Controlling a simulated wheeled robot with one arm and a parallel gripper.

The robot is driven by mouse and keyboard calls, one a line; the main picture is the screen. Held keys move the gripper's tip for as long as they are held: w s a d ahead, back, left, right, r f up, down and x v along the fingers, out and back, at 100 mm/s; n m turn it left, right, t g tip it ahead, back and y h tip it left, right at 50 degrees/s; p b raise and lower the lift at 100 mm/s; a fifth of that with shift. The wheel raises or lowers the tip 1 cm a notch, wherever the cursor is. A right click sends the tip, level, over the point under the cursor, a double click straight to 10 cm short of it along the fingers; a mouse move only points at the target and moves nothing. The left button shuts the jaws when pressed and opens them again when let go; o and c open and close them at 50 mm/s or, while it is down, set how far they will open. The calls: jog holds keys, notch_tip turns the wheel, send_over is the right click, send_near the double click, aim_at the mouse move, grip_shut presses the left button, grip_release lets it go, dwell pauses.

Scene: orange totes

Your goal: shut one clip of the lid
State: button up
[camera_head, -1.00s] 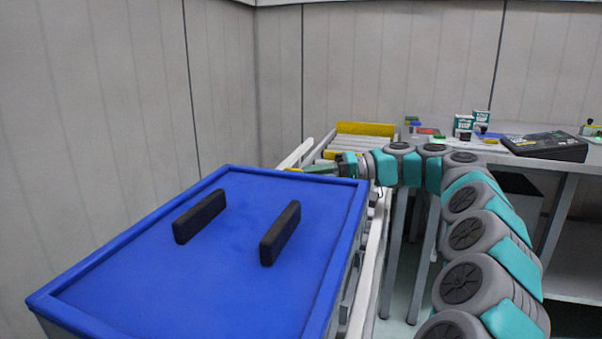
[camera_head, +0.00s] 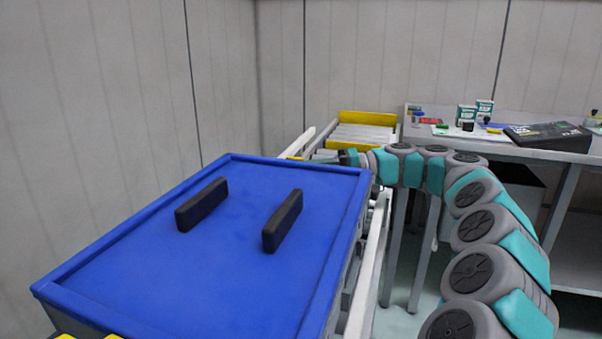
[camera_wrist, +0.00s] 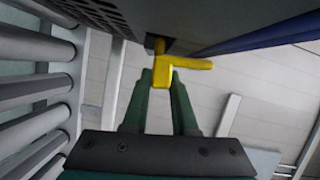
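A blue lid (camera_head: 215,262) with two black handles lies flat on a grey tote (camera_wrist: 215,18) in the head view. In the wrist view a yellow clip (camera_wrist: 168,68) hangs at the tote's edge, with one arm sticking out to the right. My gripper (camera_wrist: 163,82) has its dark green fingers apart, pointing at the clip. The fingertips are just below the clip, one to each side; I cannot tell whether they touch it. In the head view my gripper (camera_head: 326,158) is at the lid's far edge, partly hidden by it. Two yellow pieces (camera_head: 113,337) show at the lid's near edge, mostly cut off.
A roller conveyor (camera_head: 365,133) with yellow end bars runs behind and beneath the tote; its rollers fill the left of the wrist view. A grey table (camera_head: 470,137) at the back right holds small boxes and a black case (camera_head: 548,138). A panelled wall stands close on the left.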

jog(key=o, duration=0.4)
jog(key=shift+d+r, duration=0.15)
jog(key=shift+d, duration=1.8)
jog(key=shift+d+r, duration=0.1)
jog(key=shift+d, duration=1.85)
